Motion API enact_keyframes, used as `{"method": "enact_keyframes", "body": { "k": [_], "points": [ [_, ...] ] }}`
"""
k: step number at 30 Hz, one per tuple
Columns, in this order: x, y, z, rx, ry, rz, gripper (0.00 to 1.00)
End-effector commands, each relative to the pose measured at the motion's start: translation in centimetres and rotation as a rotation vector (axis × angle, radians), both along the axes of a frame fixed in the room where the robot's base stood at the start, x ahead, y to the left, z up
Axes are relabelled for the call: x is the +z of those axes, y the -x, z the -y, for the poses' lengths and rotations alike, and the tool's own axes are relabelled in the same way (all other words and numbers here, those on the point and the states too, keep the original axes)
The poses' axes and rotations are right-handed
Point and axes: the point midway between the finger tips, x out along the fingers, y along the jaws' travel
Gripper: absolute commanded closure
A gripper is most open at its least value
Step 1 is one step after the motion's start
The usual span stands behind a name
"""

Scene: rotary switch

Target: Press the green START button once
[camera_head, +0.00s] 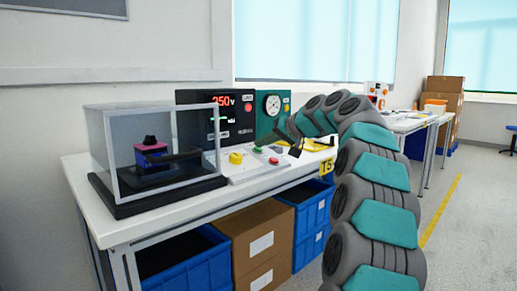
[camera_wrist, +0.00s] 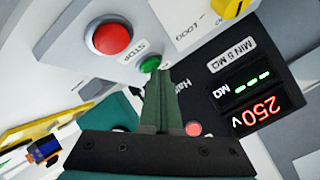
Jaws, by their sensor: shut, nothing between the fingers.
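The green button (camera_wrist: 150,64) is on a light grey panel in the wrist view, beside the red button (camera_wrist: 112,39) marked STOP. My gripper (camera_wrist: 158,75) is shut and empty, and its fingertips overlap the lower edge of the green button in this view. I cannot tell whether they touch it or whether it is pressed. In the head view the panel (camera_head: 245,178) lies on the bench, with the red button (camera_head: 273,161) and a yellow knob (camera_head: 236,158). My gripper (camera_head: 260,143) reaches down over its back part there; the green button is hard to make out.
A meter with a red 250 V display (camera_head: 222,101) stands behind the panel, with a teal gauge box (camera_head: 271,103) beside it. A clear case (camera_head: 105,150) holding a device stands left on the bench (camera_head: 150,225). Blue bins (camera_head: 190,262) and cartons (camera_head: 262,235) sit below.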

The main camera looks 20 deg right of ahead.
Motion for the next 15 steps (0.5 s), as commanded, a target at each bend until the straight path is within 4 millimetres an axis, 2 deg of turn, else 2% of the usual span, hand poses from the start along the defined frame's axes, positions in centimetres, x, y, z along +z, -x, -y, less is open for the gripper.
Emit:
{"method": "enact_keyframes", "body": {
  "k": [6,15],
  "points": [
    [1.27,0.31,0.16,-0.001,0.0,0.002,1.0],
    [1.25,0.37,0.17,-0.001,0.0,0.001,1.0]
  ]
}}
